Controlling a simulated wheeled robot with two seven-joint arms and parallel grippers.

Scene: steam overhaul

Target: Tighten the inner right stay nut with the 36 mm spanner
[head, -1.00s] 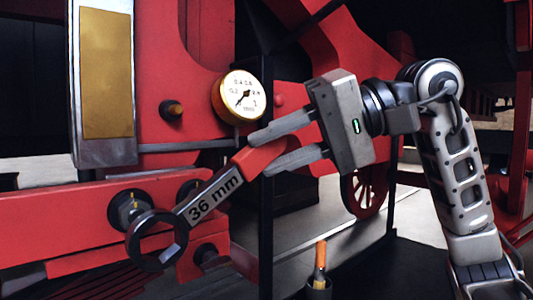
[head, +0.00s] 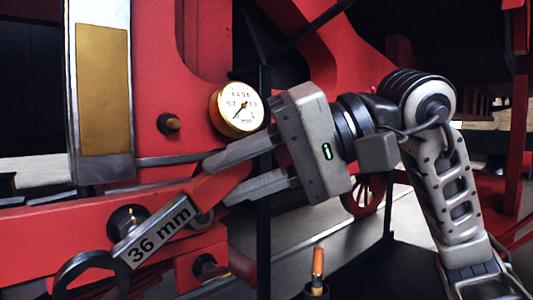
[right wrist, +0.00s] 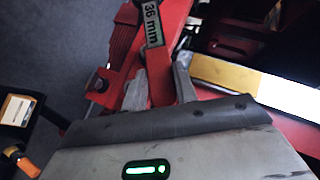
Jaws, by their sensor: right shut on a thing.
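The 36 mm spanner (head: 157,236) has a red handle, a grey labelled shank and a dark ring end (head: 88,272) at the lower left, partly cut by the picture's bottom edge. My right gripper (head: 220,180) is shut on its red handle; the right wrist view also shows the handle (right wrist: 158,82) between the fingers. A dark nut with a brass-tipped stud (head: 128,220) sits on the red beam, just above the shank; the ring is apart from it, lower left. Another nut (head: 207,268) sits lower right. I cannot tell which is the inner right one. My left gripper is out of view.
A round pressure gauge (head: 237,109) is close to my right gripper's upper finger. A dark cup with an orange-handled tool (head: 318,268) stands at bottom centre. A black upright post passes behind the gripper.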

